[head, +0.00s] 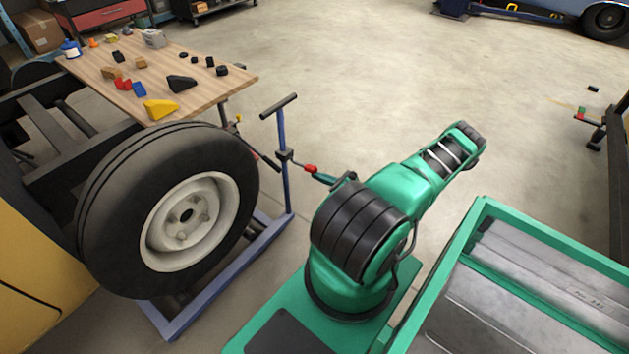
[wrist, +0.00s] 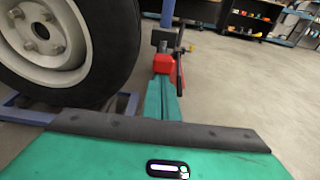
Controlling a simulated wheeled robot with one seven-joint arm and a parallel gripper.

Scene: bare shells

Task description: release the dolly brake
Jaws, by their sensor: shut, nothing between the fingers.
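The wheel dolly's blue frame (head: 262,243) runs along the floor beside the big tyre, with an upright blue post (head: 281,131) topped by a dark crossbar. A short dark lever, which looks like the brake lever, sticks out from a block on the post and ends in a red grip (head: 310,168). The red grip also shows in the wrist view (wrist: 164,64). My gripper (head: 319,177) is shut and empty, its teal fingers close to the red grip. In the wrist view the fingertips (wrist: 163,84) lie just below the grip; I cannot tell whether they touch it.
The black tyre (head: 160,205) with its pale rim stands left of the post. A wooden table (head: 215,88) with several small objects is behind it. A green-edged bin (head: 465,235) is at the front right. The floor beyond the post is mostly clear.

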